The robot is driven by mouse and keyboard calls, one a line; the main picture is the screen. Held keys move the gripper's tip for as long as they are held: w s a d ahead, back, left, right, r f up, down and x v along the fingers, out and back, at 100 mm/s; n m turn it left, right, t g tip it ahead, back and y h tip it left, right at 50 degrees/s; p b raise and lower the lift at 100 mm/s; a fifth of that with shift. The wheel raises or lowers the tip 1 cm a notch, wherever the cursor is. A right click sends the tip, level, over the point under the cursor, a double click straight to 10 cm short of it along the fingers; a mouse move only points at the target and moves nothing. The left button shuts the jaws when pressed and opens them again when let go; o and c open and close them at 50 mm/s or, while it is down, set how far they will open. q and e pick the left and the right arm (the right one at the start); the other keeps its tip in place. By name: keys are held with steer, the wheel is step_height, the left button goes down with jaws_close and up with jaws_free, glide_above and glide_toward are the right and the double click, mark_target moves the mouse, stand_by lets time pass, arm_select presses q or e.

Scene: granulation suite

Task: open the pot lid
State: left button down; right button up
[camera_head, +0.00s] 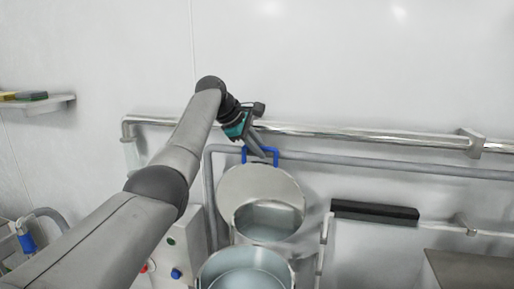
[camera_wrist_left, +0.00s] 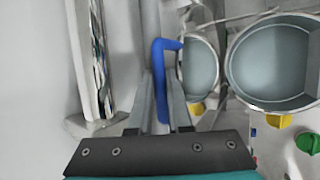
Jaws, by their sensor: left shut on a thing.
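The pot lid (camera_head: 238,186) is a round grey disc, tilted up near the wall pipes, with a blue handle (camera_head: 275,157) at its upper edge. My left gripper (camera_head: 262,152) reaches it from above and is shut on the handle. In the left wrist view the blue handle (camera_wrist_left: 158,70) stands between the two fingers of my left gripper (camera_wrist_left: 160,105). A round steel opening (camera_head: 266,224) shows in front of the disc, and an open steel pot (camera_head: 245,276) lies below it, cut by the frame edge. My right gripper is not in view.
A steel rail (camera_head: 370,138) and a grey pipe (camera_head: 400,164) run along the wall close to my gripper. A black bar (camera_head: 375,212) is to the right. A control box (camera_head: 178,250) with coloured knobs stands left of the pot. A small shelf (camera_head: 50,106) hangs far left.

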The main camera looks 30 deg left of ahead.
arm_select(q)
steer(key=shift+s+f, duration=0.1)
steer(key=shift+f, duration=0.35)
steer(key=c, duration=1.2)
jaws_free()
steer(key=o, duration=0.4)
steer(key=shift+r, duration=0.1)
steer(key=shift+c, duration=0.2)
steer(key=shift+r, duration=0.1)
steer(key=b+v, duration=0.3)
steer(key=v, duration=1.2)
steer(key=shift+r+b, duration=0.25)
steer(key=shift+b, duration=0.05)
